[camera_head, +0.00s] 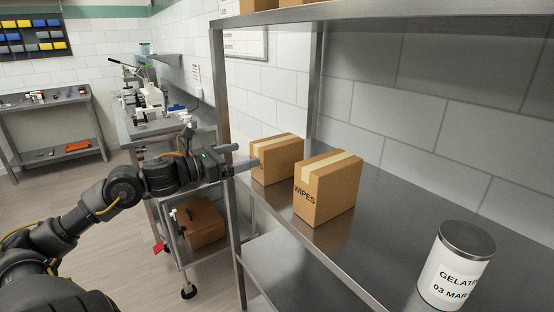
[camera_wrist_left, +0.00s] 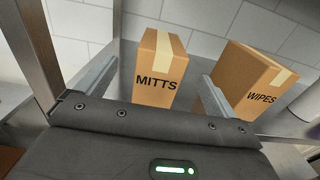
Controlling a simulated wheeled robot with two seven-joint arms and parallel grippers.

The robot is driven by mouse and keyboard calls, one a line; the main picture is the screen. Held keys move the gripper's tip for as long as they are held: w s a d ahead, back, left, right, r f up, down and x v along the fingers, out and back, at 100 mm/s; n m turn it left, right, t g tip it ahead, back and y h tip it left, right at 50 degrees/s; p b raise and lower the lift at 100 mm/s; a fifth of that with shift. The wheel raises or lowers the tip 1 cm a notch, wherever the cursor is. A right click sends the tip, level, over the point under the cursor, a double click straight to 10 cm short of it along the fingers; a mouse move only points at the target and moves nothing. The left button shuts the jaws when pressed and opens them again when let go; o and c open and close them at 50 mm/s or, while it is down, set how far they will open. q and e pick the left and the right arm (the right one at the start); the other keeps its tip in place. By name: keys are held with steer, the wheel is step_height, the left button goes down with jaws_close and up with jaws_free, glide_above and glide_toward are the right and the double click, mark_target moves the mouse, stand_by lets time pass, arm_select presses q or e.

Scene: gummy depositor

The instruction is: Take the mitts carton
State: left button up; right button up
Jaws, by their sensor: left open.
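The mitts carton (camera_wrist_left: 160,78) is a brown box with a pale tape strip and the word MITTS on its front. It stands upright on the metal shelf, and in the head view it is the farther carton (camera_head: 283,160), partly hidden by my gripper. My left gripper (camera_head: 244,157) is open, its fingers pointing at the carton's front. In the left wrist view the fingers (camera_wrist_left: 152,88) are spread wide, with the carton between and beyond them. I cannot tell whether either finger touches it. My right gripper is not in view.
The wipes carton (camera_head: 327,190) stands close to the right of the mitts carton. A gelatin can (camera_head: 456,266) is nearer on the same shelf (camera_head: 385,218). A metal shelf post (camera_head: 226,110) rises left of the mitts carton, and an upper shelf (camera_head: 400,8) hangs above.

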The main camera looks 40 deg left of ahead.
mark_target(255, 150)
arm_select(q)
steer(key=x, duration=0.3)
steer(key=shift+w+d, duration=0.15)
steer(key=shift+w, duration=0.6)
steer(key=shift+w+d+r+p, duration=0.15)
steer(key=shift+w+d+p, duration=0.2)
steer(key=shift+w, duration=0.25)
steer(key=shift+r+p+x, duration=0.2)
steer(key=shift+p+x, duration=0.65)
steer(key=shift+x, duration=0.2)
steer(key=shift+p+x, duration=0.45)
steer(key=shift+x, duration=0.45)
steer(key=shift+d+f, duration=0.1)
steer(key=shift+f, duration=0.15)
steer(key=shift+c, duration=0.3)
